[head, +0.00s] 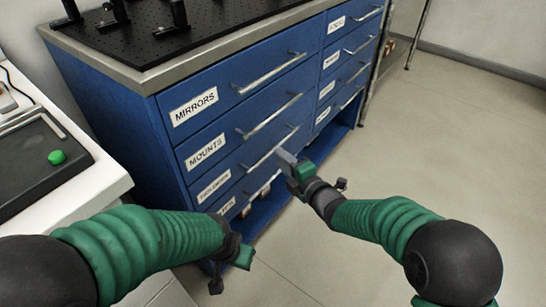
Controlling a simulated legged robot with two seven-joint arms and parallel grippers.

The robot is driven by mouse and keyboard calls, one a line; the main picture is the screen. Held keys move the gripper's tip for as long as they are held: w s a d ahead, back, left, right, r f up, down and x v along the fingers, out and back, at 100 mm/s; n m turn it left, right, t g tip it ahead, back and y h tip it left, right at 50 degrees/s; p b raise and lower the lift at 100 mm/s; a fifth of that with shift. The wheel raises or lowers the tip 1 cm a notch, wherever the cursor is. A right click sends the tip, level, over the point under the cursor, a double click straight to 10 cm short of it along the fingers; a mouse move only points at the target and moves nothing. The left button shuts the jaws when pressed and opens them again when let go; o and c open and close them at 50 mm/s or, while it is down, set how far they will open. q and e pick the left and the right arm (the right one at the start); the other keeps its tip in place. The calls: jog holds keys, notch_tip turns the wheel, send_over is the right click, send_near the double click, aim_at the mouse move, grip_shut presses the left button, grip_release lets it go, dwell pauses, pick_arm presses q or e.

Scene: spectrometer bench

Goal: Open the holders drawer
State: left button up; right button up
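A blue drawer cabinet (130,118) has two columns of labelled drawers with silver bar handles. The left column reads MIRRORS on the top drawer (225,92) and MOUNTS on the second drawer (230,134). The labels below and in the right column are too small or angled to read, so I cannot tell which drawer is holders. All drawers with visible fronts look closed. My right gripper (287,158) is by the handle of the third left drawer (262,160); contact and finger opening are unclear. My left gripper (238,268) is low, in front of the cabinet, apart from the handles.
A black perforated breadboard (200,25) with dark posts covers the cabinet top. A white bench (75,195) at left carries a dark tray with a green knob (57,157). A metal rack stands behind the cabinet at right. The floor (440,140) at right is clear.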

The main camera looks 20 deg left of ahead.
jog(key=b+x, duration=0.1)
jog(key=x, duration=0.5)
jog(key=shift+w+a+b, duration=0.1)
jog(key=shift+b, duration=0.25)
jog(key=shift+f, duration=0.1)
grip_shut()
jog(key=shift+f, duration=0.15)
dwell(0.6)
